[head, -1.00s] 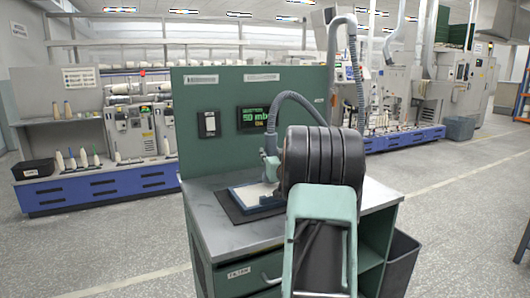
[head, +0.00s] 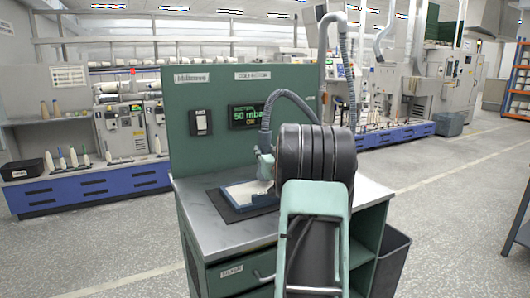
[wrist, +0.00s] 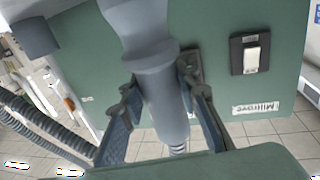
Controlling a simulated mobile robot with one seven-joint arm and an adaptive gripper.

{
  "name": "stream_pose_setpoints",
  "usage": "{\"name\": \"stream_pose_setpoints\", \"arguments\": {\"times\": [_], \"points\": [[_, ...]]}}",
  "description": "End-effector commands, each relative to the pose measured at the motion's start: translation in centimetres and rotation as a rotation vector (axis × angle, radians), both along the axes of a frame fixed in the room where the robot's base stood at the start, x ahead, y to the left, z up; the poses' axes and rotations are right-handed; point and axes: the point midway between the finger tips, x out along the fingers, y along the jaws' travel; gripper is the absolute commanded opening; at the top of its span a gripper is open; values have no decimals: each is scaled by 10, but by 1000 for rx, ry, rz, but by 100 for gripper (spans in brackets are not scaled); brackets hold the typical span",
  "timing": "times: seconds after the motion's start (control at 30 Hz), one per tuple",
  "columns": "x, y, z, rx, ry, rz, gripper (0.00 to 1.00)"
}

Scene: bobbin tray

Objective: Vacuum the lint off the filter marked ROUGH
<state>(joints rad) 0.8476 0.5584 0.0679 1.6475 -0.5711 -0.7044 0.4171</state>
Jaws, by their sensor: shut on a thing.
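My gripper (wrist: 160,86) is shut on the grey-blue vacuum nozzle (wrist: 152,45) in the wrist view, one finger on each side of its round body. In the head view my dark arm hides the gripper's fingers. The teal-grey nozzle top (head: 265,163) shows just left of the arm, with a ribbed hose (head: 287,96) arching up from it. It stands over the right part of a pale filter with a blue frame (head: 229,199), lying on a dark mat (head: 222,208) on the bench. The nozzle's mouth is hidden, so contact cannot be told. No ROUGH mark is readable.
The metal-topped bench (head: 203,228) has a green back panel (head: 220,82) with a white switch (head: 201,122) and a display (head: 247,116) reading 50 mbar. A grey bin (head: 388,265) stands at its right. Open floor lies to both sides.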

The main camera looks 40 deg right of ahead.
Motion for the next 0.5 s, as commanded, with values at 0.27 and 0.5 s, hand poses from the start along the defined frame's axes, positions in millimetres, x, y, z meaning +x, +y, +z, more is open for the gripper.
{"name": "stream_pose_setpoints", "arguments": {"times": [0.27, 0.5], "points": [[0, 0, 10, -2, -2, 0, 1], [0, 0, 35, -2, -2, 0, 1]]}}
